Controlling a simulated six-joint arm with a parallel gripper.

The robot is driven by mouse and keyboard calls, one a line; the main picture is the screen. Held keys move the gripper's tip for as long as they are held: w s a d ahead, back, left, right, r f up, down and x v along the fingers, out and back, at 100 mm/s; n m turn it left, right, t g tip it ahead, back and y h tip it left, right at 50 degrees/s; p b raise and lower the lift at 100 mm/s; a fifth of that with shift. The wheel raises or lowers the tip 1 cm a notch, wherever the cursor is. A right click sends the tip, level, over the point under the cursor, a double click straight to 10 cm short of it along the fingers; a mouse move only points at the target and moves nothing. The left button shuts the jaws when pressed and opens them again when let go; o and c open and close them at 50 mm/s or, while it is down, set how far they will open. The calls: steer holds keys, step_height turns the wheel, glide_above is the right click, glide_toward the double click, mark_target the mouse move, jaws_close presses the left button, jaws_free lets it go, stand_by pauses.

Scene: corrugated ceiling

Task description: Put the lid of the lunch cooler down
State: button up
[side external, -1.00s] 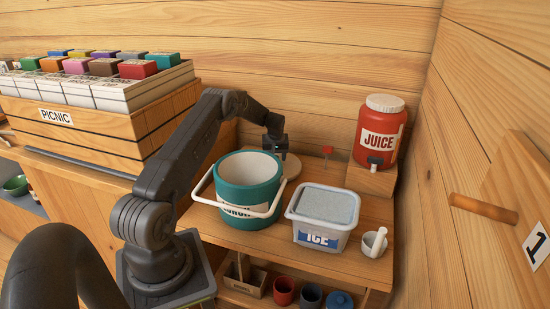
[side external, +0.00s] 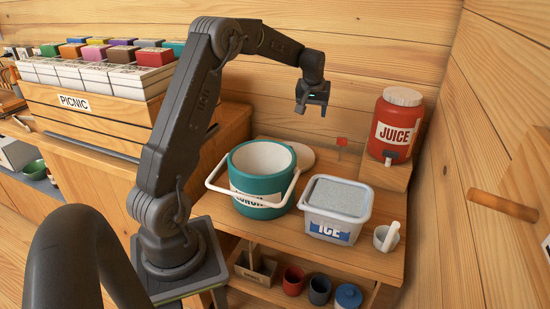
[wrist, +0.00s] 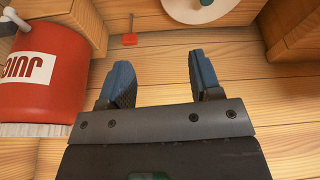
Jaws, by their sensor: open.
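The lunch cooler (side external: 262,204) is a teal tub with a white inside, open at the top, on the wooden table. Its white handle hangs down at the front. A cream round lid (side external: 303,157) lies flat on the table behind the cooler, partly hidden by it. The lid also shows at the top edge of the wrist view (wrist: 180,8), cut off, with a teal knob on it. My gripper (side external: 311,110) is open and empty, raised well above the table and the lid. Its two fingers (wrist: 160,75) show apart in the wrist view.
A red juice jug (side external: 396,125) sits on a wooden block at back right. A PICNIC crate (side external: 90,108) is at left. Wooden walls close the back and right.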

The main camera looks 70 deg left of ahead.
steer(key=s+d+r+m+t+h, duration=0.1)
steer(key=s+d+r+m, duration=0.35)
steer(key=d, duration=0.65)
steer(key=s+d+r+m+t, duration=0.1)
steer(key=s+d+r, duration=0.55)
steer(key=d, duration=0.45)
steer(key=s+d+f+m+h, duration=0.1)
steer(key=s+d+m, duration=0.1)
steer(key=s+d, duration=0.3)
steer(key=s+d+f+m+t, duration=0.1)
steer(key=s+d, duration=0.4)
steer(key=s, duration=0.6)
steer(key=shift+d+f+m+h, duration=0.4)
steer(key=shift+f+m, duration=0.2)
steer(key=shift+m, duration=0.35)
